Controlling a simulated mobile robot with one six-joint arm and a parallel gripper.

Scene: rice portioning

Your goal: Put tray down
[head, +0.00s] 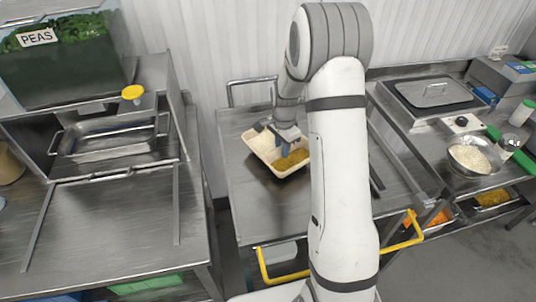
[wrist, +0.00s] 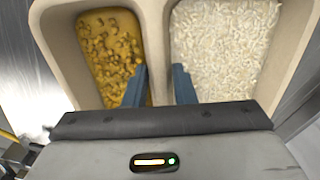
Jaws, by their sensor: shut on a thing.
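The cream two-compartment tray (head: 298,171) is over the metal cart top in the middle of the head view. One compartment holds yellow-brown curry-like food and the other white rice. In the wrist view the tray (wrist: 157,40) fills the upper part, curry on the left, rice on the right. My gripper (head: 287,140) is shut on the tray's middle divider. In the wrist view its blue fingers (wrist: 160,85) lie on either side of the divider. I cannot tell whether the tray's underside touches the cart top.
The metal cart (head: 250,210) has free room around the tray and yellow handles (head: 283,277) at its front. A left bench (head: 110,225) holds a metal pan (head: 108,137) and a peas bin (head: 62,62). A right counter holds a bowl of rice (head: 474,157).

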